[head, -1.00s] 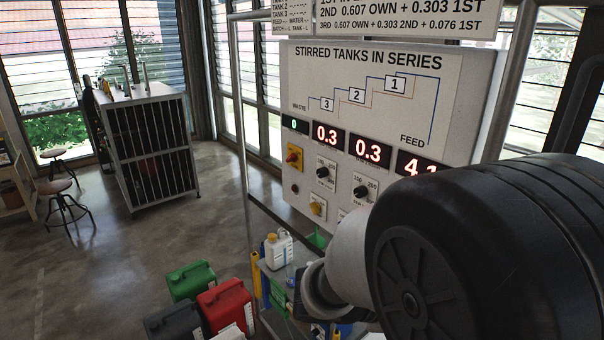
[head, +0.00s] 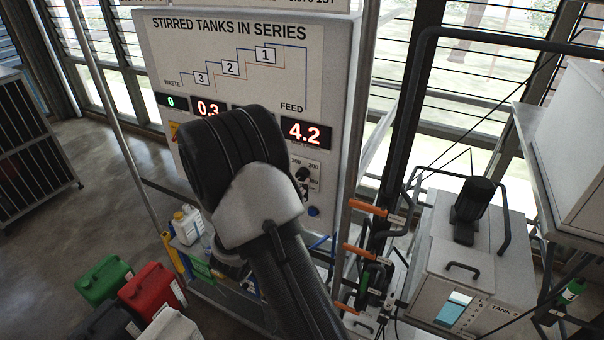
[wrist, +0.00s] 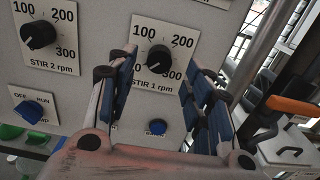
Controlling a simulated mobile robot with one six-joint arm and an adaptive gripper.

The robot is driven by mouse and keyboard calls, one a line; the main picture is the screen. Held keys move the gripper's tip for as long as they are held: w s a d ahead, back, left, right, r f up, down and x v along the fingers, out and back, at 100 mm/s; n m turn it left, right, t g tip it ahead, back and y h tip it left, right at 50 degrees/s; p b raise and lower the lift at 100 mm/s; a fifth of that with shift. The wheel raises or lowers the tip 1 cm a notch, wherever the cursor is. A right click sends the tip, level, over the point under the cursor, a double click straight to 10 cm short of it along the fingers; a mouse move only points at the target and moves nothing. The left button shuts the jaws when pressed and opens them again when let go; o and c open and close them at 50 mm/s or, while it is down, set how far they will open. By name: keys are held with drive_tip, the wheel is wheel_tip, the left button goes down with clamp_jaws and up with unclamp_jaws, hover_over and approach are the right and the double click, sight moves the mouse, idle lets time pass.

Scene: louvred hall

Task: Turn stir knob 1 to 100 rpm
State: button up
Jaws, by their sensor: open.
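The stir 1 knob (wrist: 158,58) is a black round knob on a white dial plate (wrist: 140,83) marked 100, 200 and 300, labelled "STIR 1 rpm", in the wrist view. A pale mark shows on its lower left side, but I cannot read the setting surely. My gripper (wrist: 162,80) is open and empty, its blue-padded fingers on either side of the knob's lower area; I cannot tell whether they reach its depth. In the head view a knob with 100 and 200 marks (head: 302,173) shows beside my arm, which hides other controls and my gripper.
The stir 2 knob (wrist: 40,35) and a blue off/run switch (wrist: 29,113) are to the left. A blue button (wrist: 156,127) lies below, between the fingers. A red 4.2 display (head: 306,132) is on the panel. Orange-handled valves (head: 367,208) and tank 2 (head: 470,262) stand right.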

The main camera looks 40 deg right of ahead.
sight(300, 177)
drive_tip(key=x, duration=0.3)
drive_tip(key=shift+w+d+p, duration=0.15)
drive_tip(key=shift+d+p, duration=0.15)
drive_tip(key=shift+d, duration=0.2)
drive_tip(key=shift+w+d+b, duration=0.15)
drive_tip(key=shift+d+b, duration=0.1)
drive_tip(key=shift+b, duration=0.05)
drive_tip(key=shift+c, duration=0.2)
clamp_jaws()
idle(0.5)
